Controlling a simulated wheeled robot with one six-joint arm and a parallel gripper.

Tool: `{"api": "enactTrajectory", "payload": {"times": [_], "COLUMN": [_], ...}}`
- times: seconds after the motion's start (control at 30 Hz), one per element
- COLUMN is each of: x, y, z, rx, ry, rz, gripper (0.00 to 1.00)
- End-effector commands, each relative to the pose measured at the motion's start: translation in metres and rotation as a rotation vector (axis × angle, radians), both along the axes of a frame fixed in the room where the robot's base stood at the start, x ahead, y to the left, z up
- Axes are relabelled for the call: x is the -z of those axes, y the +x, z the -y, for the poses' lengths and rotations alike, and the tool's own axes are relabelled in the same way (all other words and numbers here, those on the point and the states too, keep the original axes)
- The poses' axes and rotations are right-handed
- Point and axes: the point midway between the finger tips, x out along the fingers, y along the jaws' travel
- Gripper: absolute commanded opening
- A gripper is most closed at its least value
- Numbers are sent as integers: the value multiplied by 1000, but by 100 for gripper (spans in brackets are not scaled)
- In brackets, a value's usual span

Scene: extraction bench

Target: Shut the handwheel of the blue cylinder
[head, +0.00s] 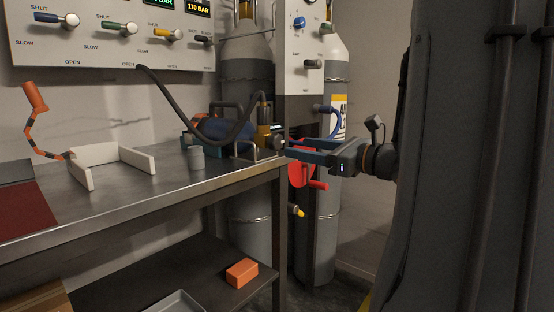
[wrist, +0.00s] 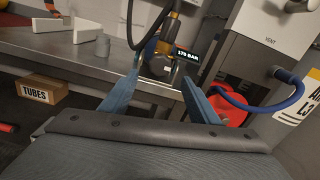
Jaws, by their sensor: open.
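The blue cylinder (head: 224,128) lies in a frame on the bench's right end. A yellow valve block (head: 263,136) sits at its right end, with a dark round handwheel (head: 278,137) facing right. In the wrist view the dark handwheel (wrist: 157,66) shows between the fingertips, beside a readout of about 175 BAR (wrist: 188,54). My gripper (head: 288,147) has blue fingers, open and empty, pointing left at the handwheel from close by. The wrist view shows the open fingers (wrist: 161,74) too. Whether they touch the wheel I cannot tell.
A black hose (head: 205,133) loops from the wall panel (head: 110,45) to the valve. A red crank wheel (head: 302,174) hangs just below my gripper. A blue hose (head: 332,122) and tall grey cylinders (head: 318,235) stand behind. A grey cup (head: 196,158) and white holder (head: 77,172) sit leftward.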

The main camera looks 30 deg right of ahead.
Motion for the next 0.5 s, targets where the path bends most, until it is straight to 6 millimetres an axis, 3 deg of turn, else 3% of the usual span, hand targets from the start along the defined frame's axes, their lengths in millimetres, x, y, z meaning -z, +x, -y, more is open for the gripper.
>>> {"api": "enactTrajectory", "payload": {"times": [0.17,0.5], "x": [2,2], "y": [3,50], "z": [0,-16], "rx": [-14,-11], "ry": [-36,-33], "rz": [20,20], "gripper": [55,55]}}
